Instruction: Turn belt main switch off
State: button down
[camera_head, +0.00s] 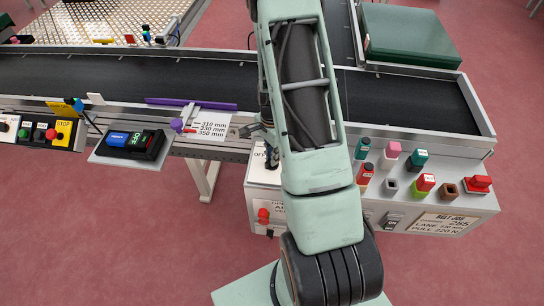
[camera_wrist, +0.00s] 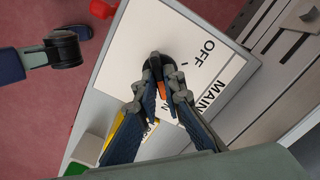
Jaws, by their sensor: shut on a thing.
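The main switch is a dark round knob (camera_wrist: 150,72) on a white plate (camera_wrist: 135,45) in the wrist view. "OFF" and "MAIN" are printed beside it, and an "N" shows between my fingers. My gripper (camera_wrist: 163,80) is shut on the knob, its fingers covering most of it. Orange shows between the fingers. I cannot tell which mark the knob points to. In the head view the switch box (camera_head: 259,178) shows part of "OFF"; my arm hides most of the switch and the gripper.
Right of my arm, a grey panel (camera_head: 440,204) carries several coloured plugs. The belt (camera_head: 110,78) runs behind. A red knob (camera_head: 263,215) is low on the box front.

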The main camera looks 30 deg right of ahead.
jog(key=n+b, duration=0.2)
jog(key=n, duration=0.2)
jog(key=shift+f+n, duration=0.1)
jog(key=shift+n, duration=0.3)
jog(key=n+b, duration=0.2)
jog(key=n, duration=0.7)
jog(key=shift+b, duration=0.35)
jog(key=shift+n, duration=2.1)
jog(key=c, duration=2)
grip_release()
jog(key=shift+c, duration=0.2)
